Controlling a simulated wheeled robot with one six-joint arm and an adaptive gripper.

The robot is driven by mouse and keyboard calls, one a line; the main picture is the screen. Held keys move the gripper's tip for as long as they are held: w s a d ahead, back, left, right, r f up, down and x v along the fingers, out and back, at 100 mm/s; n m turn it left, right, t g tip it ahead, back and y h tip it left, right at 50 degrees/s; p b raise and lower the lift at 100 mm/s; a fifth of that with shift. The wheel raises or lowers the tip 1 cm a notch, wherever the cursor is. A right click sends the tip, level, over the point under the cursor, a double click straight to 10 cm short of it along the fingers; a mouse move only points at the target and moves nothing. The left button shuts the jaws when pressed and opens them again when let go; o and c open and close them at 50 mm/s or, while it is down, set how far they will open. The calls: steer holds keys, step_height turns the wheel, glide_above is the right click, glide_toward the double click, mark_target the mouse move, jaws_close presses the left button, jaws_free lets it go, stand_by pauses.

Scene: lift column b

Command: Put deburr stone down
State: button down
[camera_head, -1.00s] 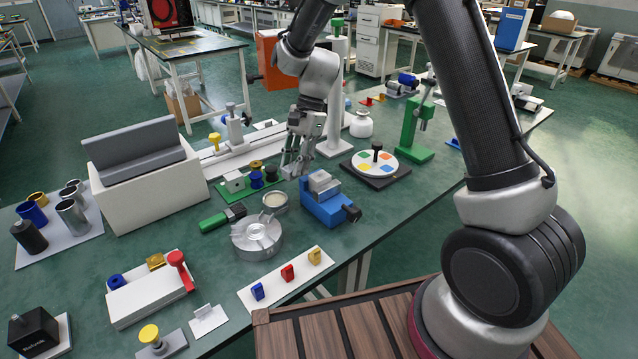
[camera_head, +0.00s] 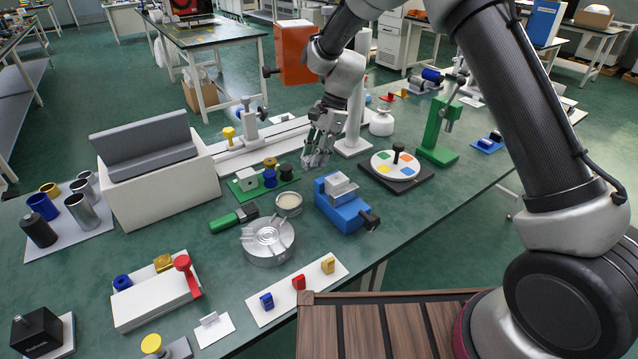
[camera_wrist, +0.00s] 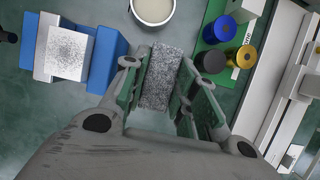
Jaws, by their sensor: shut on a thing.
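The deburr stone (camera_wrist: 160,78) is a grey speckled block. In the wrist view it sits between the two green-padded fingers of my gripper (camera_wrist: 163,88), which is shut on it. In the head view my gripper (camera_head: 318,157) points down above the table, between the green board with spools and the blue vise. The stone is hard to make out there among the fingers. I cannot tell whether its lower end touches the table.
The blue vise (camera_head: 341,208) holds a pale block. A green board (camera_head: 244,192) with spools and a round tin (camera_head: 289,202) are near. A white post (camera_head: 353,143) stands close behind my gripper. A disc with coloured patches (camera_head: 385,163) lies to the right.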

mark_target(312, 190)
step_height(312, 190, down, 8)
steer(key=shift+f, duration=0.25)
steer(key=shift+f, duration=0.35)
steer(key=c, duration=1.1)
jaws_free()
steer(key=shift+s+f, duration=0.1)
steer(key=shift+f, duration=0.1)
steer(key=shift+d, duration=0.1)
